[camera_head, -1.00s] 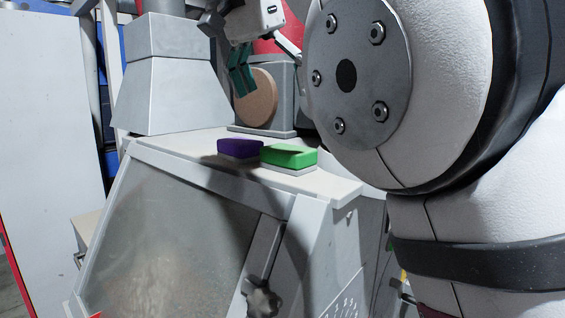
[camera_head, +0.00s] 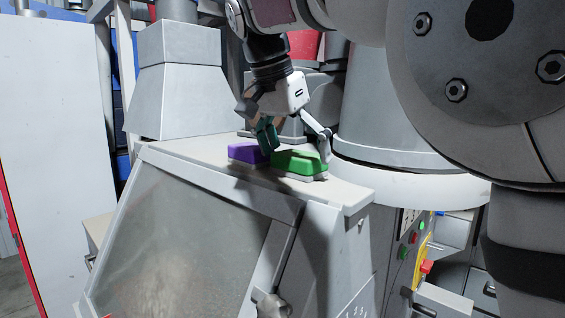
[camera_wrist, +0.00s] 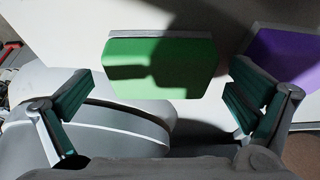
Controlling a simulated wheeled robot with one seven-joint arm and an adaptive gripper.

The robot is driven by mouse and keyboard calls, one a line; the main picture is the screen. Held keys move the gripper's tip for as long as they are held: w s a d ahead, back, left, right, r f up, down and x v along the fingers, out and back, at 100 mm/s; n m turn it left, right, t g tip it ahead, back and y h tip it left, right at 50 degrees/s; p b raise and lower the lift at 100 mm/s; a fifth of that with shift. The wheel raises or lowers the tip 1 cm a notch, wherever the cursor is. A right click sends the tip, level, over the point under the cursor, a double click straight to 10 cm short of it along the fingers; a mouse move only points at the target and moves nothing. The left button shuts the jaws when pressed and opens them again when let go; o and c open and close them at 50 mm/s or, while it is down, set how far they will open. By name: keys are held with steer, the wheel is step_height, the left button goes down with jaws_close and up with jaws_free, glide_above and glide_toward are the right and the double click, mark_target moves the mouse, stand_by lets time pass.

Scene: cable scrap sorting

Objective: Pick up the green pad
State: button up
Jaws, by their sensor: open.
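The green pad (camera_head: 299,162) lies on the light machine top near its right end, with a grey layer along its lower edge. In the wrist view the green pad (camera_wrist: 162,68) sits ahead of and between the two spread fingers, partly in shadow. My gripper (camera_head: 296,142) is open, pointing down at the green pad, one finger on each side in the wrist view (camera_wrist: 160,100). Nothing is held. In the head view the left finger covers the gap between the pads; whether the fingers touch the green pad I cannot tell.
A purple pad (camera_head: 247,153) lies just left of the green pad; in the wrist view it (camera_wrist: 285,58) is close behind the right finger. The machine top (camera_head: 215,168) has free room in front of the pads. A grey hopper (camera_head: 180,90) stands behind left.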

steer(key=shift+w+d+f, duration=0.15)
steer(key=shift+f, duration=0.35)
steer(key=c, duration=1.2)
steer(key=shift+r, duration=0.15)
steer(key=shift+r+b, duration=0.3)
steer(key=shift+r, duration=1)
steer(key=s+a, duration=0.3)
steer(key=s, duration=0.1)
steer(key=s+a+r, duration=0.1)
steer(key=s+a, duration=0.2)
steer(key=s, duration=0.2)
steer(key=s+a+r, duration=0.1)
steer(key=s+a, duration=0.1)
steer(key=s, duration=0.2)
steer(key=shift+s+a+r+b, duration=0.1)
steer(key=shift+s+a+b, duration=0.1)
steer(key=shift+a+b, duration=0.15)
